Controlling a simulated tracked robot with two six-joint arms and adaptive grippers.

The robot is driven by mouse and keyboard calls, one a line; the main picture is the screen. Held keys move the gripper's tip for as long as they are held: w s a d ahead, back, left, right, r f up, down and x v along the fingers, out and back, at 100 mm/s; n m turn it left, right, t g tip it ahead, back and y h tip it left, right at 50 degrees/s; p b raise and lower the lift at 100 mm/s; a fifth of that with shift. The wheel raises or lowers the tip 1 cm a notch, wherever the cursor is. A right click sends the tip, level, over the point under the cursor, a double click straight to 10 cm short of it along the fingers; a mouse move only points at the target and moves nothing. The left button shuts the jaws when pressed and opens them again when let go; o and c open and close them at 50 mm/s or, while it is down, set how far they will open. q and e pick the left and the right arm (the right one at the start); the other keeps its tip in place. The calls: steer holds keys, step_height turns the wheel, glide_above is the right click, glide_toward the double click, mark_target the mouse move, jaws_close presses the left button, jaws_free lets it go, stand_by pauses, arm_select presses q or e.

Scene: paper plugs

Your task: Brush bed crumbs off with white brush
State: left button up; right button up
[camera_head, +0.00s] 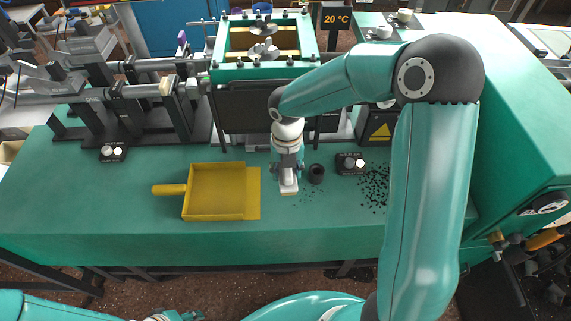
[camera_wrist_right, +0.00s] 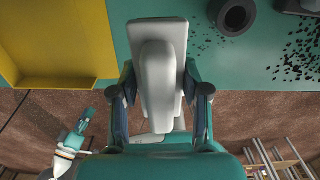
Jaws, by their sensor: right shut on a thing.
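My right gripper (camera_head: 287,163) is shut on the white brush (camera_head: 289,187) just above the green bed, right of the yellow dustpan (camera_head: 215,191). In the right wrist view the brush (camera_wrist_right: 158,60) sits between the two fingers, its head pointing away from the wrist. Black crumbs (camera_head: 375,188) lie thickly on the bed near my right forearm. A thinner scatter of crumbs (camera_head: 308,192) lies just right of the brush. My left gripper (camera_head: 178,316) shows only partly at the bottom edge; its jaws are not clear.
A dark round cup-like part (camera_head: 316,174) stands just right of the brush. A two-button box (camera_head: 350,163) sits behind the crumbs. The dustpan handle points left. The bed's front edge is close; its left part is clear.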

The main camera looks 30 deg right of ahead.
steer(key=shift+s+d+f+b, duration=0.1)
steer(key=shift+f+b, duration=0.2)
steer(key=shift+f, duration=0.15)
steer(key=shift+s+d+f+b, duration=0.1)
steer(key=shift+f+b, duration=0.2)
steer(key=shift+f, duration=0.1)
step_height(320, 180, down, 4)
steer(key=b, duration=0.3)
steer(key=shift+r, duration=0.15)
steer(key=shift+f+b, duration=0.85)
steer(key=shift+f, duration=0.2)
steer(key=shift+s, duration=0.1)
